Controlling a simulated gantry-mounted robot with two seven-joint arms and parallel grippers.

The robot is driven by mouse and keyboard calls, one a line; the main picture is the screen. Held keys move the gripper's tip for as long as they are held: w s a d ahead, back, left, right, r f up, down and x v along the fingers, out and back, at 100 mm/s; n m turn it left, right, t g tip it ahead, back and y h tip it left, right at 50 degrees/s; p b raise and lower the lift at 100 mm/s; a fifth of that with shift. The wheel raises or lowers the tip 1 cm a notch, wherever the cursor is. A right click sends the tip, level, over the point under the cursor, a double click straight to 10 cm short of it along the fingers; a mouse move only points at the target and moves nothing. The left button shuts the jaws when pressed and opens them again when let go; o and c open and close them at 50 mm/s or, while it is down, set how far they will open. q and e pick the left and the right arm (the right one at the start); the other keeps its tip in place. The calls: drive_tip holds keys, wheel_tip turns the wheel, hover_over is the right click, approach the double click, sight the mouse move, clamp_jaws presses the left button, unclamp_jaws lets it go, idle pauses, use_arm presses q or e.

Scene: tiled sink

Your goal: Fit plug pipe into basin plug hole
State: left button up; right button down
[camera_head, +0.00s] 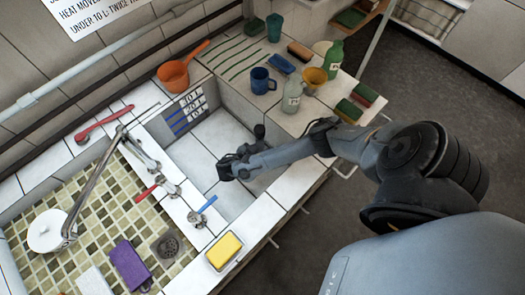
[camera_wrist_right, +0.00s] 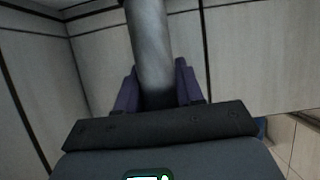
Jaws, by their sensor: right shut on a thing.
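The plug pipe (camera_wrist_right: 148,40) is a plain grey cylinder in the right wrist view. It stands between the two purple fingers of my right gripper (camera_wrist_right: 156,78), which is shut on it. In the head view my right gripper (camera_head: 227,170) reaches from the right down into the white-tiled basin (camera_head: 198,148). I cannot make out the pipe or its lower end there. The basin's plug hole does not show in either view, so I cannot tell how the pipe sits relative to it. My left gripper is not in view.
The adjoining mosaic sink (camera_head: 85,215) has a dark drain (camera_head: 168,245) and a tall tap (camera_head: 95,190). A yellow sponge (camera_head: 224,249) lies on the front ledge.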

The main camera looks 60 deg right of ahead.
drive_tip(key=shift+f, duration=0.65)
wheel_tip(320, 180, down, 3)
drive_tip(key=shift+f, duration=0.1)
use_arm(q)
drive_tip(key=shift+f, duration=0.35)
use_arm(e)
drive_tip(key=shift+f, duration=0.15)
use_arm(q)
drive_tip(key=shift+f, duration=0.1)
use_arm(e)
drive_tip(key=c, duration=0.7)
unclamp_jaws()
drive_tip(key=shift+f, duration=0.1)
